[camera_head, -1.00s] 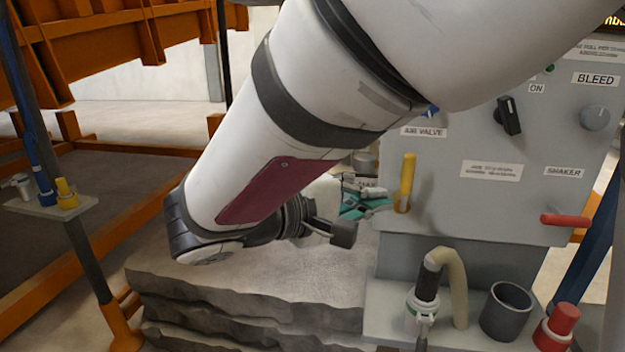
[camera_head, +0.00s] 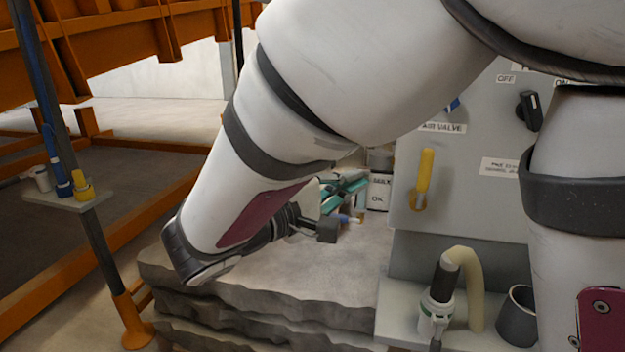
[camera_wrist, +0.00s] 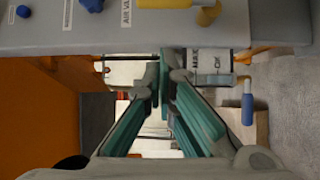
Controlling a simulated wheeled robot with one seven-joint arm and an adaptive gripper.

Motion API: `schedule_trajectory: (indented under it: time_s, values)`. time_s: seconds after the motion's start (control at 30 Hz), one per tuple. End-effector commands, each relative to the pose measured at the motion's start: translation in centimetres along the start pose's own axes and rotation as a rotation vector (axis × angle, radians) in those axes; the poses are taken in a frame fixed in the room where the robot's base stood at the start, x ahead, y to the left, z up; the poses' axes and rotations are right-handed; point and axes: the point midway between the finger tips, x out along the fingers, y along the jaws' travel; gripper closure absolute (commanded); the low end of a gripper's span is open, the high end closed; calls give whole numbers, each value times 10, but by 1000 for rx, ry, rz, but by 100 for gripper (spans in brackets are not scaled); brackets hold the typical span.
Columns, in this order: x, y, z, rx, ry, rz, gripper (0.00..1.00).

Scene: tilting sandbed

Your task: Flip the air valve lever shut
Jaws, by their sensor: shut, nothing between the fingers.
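The yellow lever (camera_head: 424,175) stands nearly upright on the front of the grey panel, below the AIR VALVE label (camera_head: 442,128). In the wrist view the yellow lever (camera_wrist: 208,14) is at the top edge, partly cut off, near the AIR VALVE label (camera_wrist: 126,12). My gripper (camera_head: 347,194) has teal fingers and is left of the lever, apart from it. In the wrist view my gripper (camera_wrist: 163,85) is shut and empty, with its tips below the panel edge in the picture. My arm covers part of the panel.
Behind the gripper stands a labelled canister (camera_head: 379,190). A small blue-handled part (camera_head: 350,218) is close to the fingers; it also shows in the wrist view (camera_wrist: 247,103). A blue lever (camera_head: 452,105) sits above the label. A hose nozzle (camera_head: 440,290) and dark cup (camera_head: 517,316) stand below.

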Motion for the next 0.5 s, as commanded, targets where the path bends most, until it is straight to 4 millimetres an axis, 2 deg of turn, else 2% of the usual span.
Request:
schedule_trajectory:
  time_s: [0.1, 0.37, 0.5]
  values:
    - [25, 0, 1, 0, -5, 0, 100]
    - [74, 0, 1, -1, -4, -1, 100]
    - [87, 0, 18, -1, -2, -1, 100]
